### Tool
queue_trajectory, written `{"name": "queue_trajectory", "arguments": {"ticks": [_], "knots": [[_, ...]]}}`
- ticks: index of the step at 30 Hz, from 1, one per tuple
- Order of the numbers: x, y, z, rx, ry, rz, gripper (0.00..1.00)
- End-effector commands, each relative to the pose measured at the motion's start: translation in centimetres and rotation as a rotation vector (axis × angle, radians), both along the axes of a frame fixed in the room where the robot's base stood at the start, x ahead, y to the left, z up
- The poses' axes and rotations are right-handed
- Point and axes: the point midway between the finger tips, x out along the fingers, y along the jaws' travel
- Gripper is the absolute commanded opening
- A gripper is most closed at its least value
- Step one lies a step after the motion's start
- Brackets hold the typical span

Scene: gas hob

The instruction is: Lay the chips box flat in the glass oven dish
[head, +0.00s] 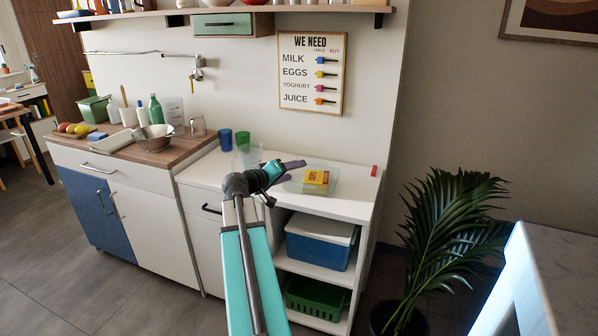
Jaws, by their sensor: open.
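The chips box (316,177) is yellow with red print. It is inside the clear glass oven dish (331,190) on the white counter, and it looks flat, though its underside is hidden. The dish is to the right of my gripper. My gripper (291,171) is open, with its dark purple fingers at the dish's left side, a little left of the box. I see no contact between the fingers and the box, but the view is small.
Blue and green cups (242,140) and a clear container (250,153) stand behind my gripper. A small red object (374,170) lies at the counter's right end. A blue-and-white cooler (320,241) and green basket (317,298) are on shelves below. A plant (445,235) stands right.

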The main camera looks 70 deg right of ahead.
Motion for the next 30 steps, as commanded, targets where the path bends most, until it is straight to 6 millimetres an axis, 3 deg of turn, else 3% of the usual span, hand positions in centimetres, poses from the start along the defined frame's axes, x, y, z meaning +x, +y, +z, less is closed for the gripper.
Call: {"name": "queue_trajectory", "arguments": {"ticks": [3,9,30], "knots": [[0.4,1.7,0.4,-0.001,0.0,0.002,0.57],[0.7,3.1,0.8,-0.001,0.0,0.001,0.57],[0.8,3.2,0.8,0.0,0.0,0.0,0.57]]}}
